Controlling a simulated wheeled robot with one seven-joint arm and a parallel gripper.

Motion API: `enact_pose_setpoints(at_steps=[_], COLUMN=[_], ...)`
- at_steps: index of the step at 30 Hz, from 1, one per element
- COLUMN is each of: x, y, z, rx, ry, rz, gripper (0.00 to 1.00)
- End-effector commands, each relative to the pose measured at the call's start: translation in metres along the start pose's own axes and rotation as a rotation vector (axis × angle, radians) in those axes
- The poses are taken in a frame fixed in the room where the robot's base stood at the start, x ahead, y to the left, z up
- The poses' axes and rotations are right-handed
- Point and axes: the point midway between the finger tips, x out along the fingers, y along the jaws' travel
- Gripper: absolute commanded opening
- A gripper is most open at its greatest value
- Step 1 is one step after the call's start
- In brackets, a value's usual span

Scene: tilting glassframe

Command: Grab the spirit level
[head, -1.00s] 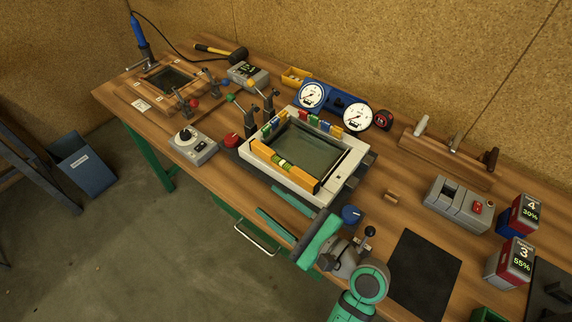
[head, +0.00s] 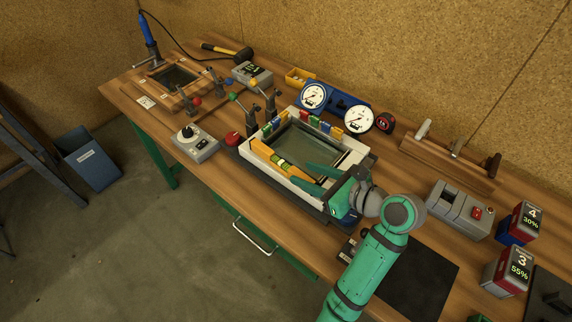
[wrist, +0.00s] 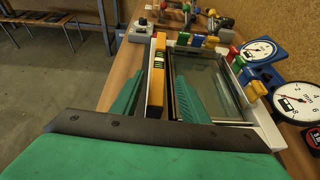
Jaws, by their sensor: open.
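The spirit level (head: 272,158) is an orange bar with a green vial. It lies along the near side of the white glass frame (head: 334,186). My gripper (head: 299,172) is open over the right end of the level, its two green fingers pointing along it. In the wrist view the level (wrist: 157,84) shows between the spread fingers of my gripper (wrist: 158,74), with a gap on both sides. I cannot tell the exact height of the fingers relative to the level.
Coloured clips (head: 320,123) line the frame's far edge. Two dial gauges (head: 358,119) on a blue stand are behind it. A red knob (head: 233,138) and a grey control box (head: 194,142) stand to the left. The floor in front of the bench is clear.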

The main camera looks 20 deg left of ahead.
Motion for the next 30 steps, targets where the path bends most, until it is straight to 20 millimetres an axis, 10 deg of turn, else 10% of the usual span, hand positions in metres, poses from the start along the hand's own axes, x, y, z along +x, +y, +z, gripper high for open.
enact_pose_setpoints(at_steps=[30], x=[0.080], y=[0.004], z=[0.003], rx=[-0.002], ry=[-0.001], rz=[0.000], gripper=[0.41])
